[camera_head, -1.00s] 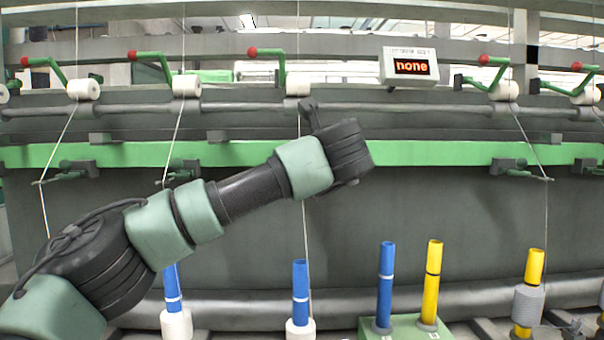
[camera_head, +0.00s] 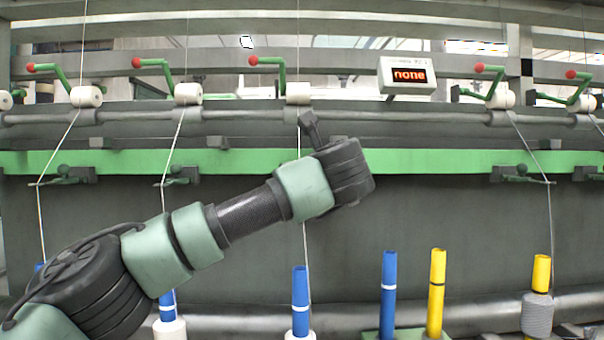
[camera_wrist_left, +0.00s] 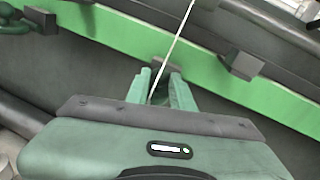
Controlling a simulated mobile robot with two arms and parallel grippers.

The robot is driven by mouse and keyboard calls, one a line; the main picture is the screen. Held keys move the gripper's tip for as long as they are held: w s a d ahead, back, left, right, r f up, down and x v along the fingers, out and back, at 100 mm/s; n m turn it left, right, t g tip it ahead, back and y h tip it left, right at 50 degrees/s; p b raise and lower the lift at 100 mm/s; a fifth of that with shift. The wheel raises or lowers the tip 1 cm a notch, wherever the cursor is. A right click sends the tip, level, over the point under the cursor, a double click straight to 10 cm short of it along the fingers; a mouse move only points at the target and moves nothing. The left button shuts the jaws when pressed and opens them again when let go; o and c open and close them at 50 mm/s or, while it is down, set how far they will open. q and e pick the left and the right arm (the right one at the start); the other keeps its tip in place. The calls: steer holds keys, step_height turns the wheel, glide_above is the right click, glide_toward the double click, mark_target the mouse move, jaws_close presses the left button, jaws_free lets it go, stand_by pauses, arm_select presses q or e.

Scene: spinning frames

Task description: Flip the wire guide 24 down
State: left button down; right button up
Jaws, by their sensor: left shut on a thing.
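My left gripper (camera_wrist_left: 159,92) shows in the left wrist view with its pale green fingers shut at the green rail. They are closed around the wire guide (camera_wrist_left: 166,69), whose dark mount shows just beyond the fingertips; the rest is mostly hidden. A white yarn runs from above down to the fingers. In the head view my left arm crosses in front of this spot and hides both the fingers and the guide. Other wire guides on the rail show at the left (camera_head: 65,174), left of centre (camera_head: 182,173) and right (camera_head: 520,171). My right gripper is out of view.
The green rail (camera_head: 440,161) runs across the machine. Above are yarn rolls (camera_head: 188,93), red-tipped green levers (camera_head: 268,64) and a display reading "none" (camera_head: 408,75). Blue tubes (camera_head: 388,290) and yellow tubes (camera_head: 436,290) stand below, with yarns rising to the rail.

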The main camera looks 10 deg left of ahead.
arm_select(q)
steer(key=shift+f, duration=0.25)
steer(key=c, duration=1.2)
jaws_free()
steer(key=shift+r, duration=0.1)
steer(key=v, duration=0.7)
steer(key=shift+s, duration=0.35)
steer(key=shift+d, duration=0.1)
